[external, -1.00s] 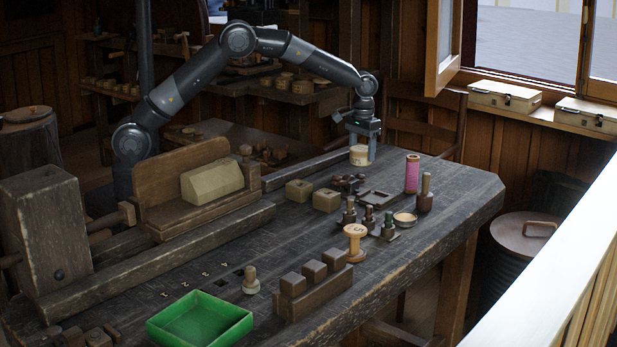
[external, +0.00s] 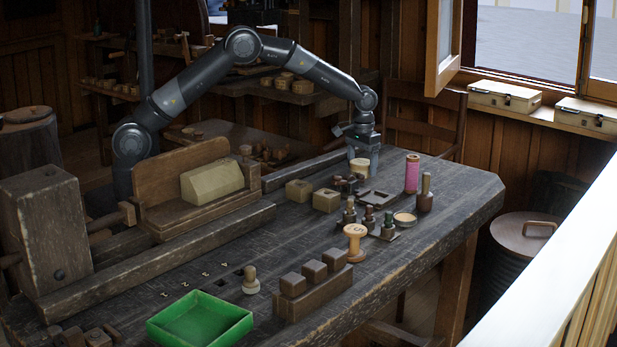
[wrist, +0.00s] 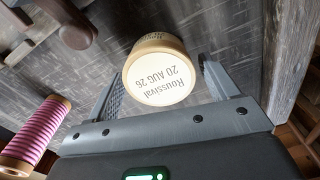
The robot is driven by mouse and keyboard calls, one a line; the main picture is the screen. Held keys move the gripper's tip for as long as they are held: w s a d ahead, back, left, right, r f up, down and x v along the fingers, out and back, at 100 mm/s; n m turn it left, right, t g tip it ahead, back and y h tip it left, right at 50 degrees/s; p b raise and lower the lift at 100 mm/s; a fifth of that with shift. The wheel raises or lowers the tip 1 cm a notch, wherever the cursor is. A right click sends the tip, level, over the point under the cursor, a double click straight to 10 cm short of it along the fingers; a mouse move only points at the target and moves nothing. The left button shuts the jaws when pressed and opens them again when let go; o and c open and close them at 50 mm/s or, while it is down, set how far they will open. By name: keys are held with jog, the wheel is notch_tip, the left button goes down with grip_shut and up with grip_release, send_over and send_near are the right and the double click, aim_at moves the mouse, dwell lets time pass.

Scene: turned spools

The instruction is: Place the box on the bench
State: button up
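The box is a small round pale-wood box with a cream lid. In the wrist view the box (wrist: 160,75) shows dark lettering that reads "Roussival 20 AUG 26". My gripper (wrist: 160,65) has one finger on each side of it and is shut on it. In the external view the box (external: 359,167) is low at the far right part of the dark wooden bench (external: 440,200), with my gripper (external: 366,162) pointing down at it. I cannot tell whether its underside touches the bench top.
A pink-wound spool (external: 412,173) and a dark peg tool (external: 425,193) stand right of the box. Small dark parts (external: 345,184) lie just in front of it. Two wooden blocks (external: 326,200) are to the left. Bare bench top lies at the right end.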

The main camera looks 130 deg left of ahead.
aim_at(362, 162)
jog(key=shift+o, duration=0.4)
jog(key=shift+r, duration=0.1)
notch_tip(362, 162, up, 12)
dwell(0.3)
jog(key=d+r+m+t, duration=0.15)
jog(key=d+r, duration=0.35)
jog(key=d, duration=0.5)
jog(key=d+r+m+y, duration=0.1)
jog(key=d+r+m, duration=0.2)
jog(key=d+r, duration=0.55)
jog(key=d+r+m+t, duration=0.1)
jog(key=d+r+m, duration=0.2)
jog(key=d, duration=0.9)
jog(key=s+d+r+m+t, duration=0.1)
jog(key=s+d+m, duration=0.15)
jog(key=d, duration=0.45)
jog(key=s+d+m, duration=0.1)
jog(key=s+d, duration=0.3)
jog(key=d, duration=0.3)
jog(key=s+d+f+m+t+h, duration=0.1)
jog(key=s+d+f+m, duration=0.3)
jog(key=s+d, duration=0.6)
jog(key=s+f+t, duration=0.1)
jog(key=s, duration=0.1)
jog(key=shift+s+m, duration=0.4)
